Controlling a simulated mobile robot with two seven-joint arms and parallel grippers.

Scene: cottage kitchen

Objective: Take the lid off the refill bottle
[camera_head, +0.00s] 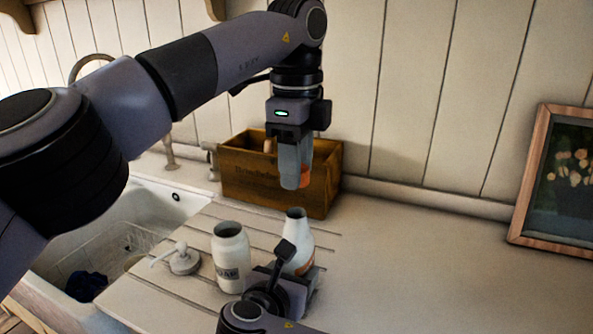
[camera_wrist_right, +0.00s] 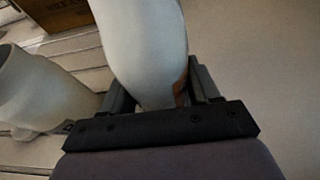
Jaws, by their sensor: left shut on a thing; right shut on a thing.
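The white refill bottle (camera_head: 297,228) stands upright on the ribbed drainboard, its narrow neck open at the top. My right gripper (camera_head: 292,280) is shut on its lower body; in the right wrist view the bottle (camera_wrist_right: 142,45) stands between the fingers of the gripper (camera_wrist_right: 165,105). My left gripper (camera_head: 295,180) is shut on a small orange lid (camera_head: 305,177), partly hidden by the fingers. It holds the lid in the air above the bottle, clear of the neck.
An open white soap jar (camera_head: 229,248) stands just left of the refill bottle, with its pump top (camera_head: 183,259) lying farther left. A wooden crate (camera_head: 247,178) is behind, a sink (camera_head: 150,205) at left, a framed picture (camera_head: 537,180) at right. The right counter is clear.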

